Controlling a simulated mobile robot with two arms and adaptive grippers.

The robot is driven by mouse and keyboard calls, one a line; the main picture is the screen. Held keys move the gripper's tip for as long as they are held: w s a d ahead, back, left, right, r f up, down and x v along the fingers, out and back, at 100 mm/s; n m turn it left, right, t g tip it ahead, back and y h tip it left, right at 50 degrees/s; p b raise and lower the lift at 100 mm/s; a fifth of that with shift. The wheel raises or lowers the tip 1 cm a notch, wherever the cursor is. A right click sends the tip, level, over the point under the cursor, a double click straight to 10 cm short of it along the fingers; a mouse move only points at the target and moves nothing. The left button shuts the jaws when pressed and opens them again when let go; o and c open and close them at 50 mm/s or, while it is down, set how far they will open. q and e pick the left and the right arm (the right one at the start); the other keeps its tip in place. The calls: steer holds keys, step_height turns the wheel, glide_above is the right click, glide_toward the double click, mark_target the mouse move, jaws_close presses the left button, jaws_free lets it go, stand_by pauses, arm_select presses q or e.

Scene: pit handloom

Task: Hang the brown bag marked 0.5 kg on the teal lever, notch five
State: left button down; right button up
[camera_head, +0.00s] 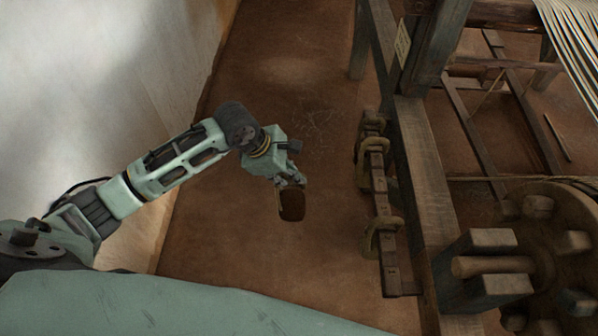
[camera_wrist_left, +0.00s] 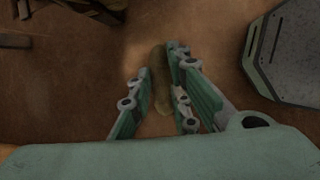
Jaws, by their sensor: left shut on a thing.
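A small dark brown bag (camera_head: 291,205) hangs below my left gripper (camera_head: 289,181) in the head view, in the air over the bare floor. The gripper is shut on its top. In the left wrist view a narrow tan-brown part of the bag (camera_wrist_left: 160,75) shows between the two green fingers of my left gripper (camera_wrist_left: 158,68). No 0.5 kg mark can be read. I cannot make out a teal lever or its notches in either view. My right gripper is not in view.
Right of the bag, a dark wooden bar (camera_head: 381,219) with several tan curved pieces runs along the loom's side beam (camera_head: 426,180). A toothed wooden wheel (camera_head: 560,250) stands at lower right. A pale wall (camera_head: 120,80) is at left. The floor (camera_head: 290,110) between is clear.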

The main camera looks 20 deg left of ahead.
arm_select(q)
steer(key=s+a, duration=0.2)
steer(key=a, duration=0.5)
steer(key=shift+r+b, duration=0.4)
steer(key=shift+r, duration=0.05)
steer(key=shift+d, duration=0.1)
stand_by(0.8)
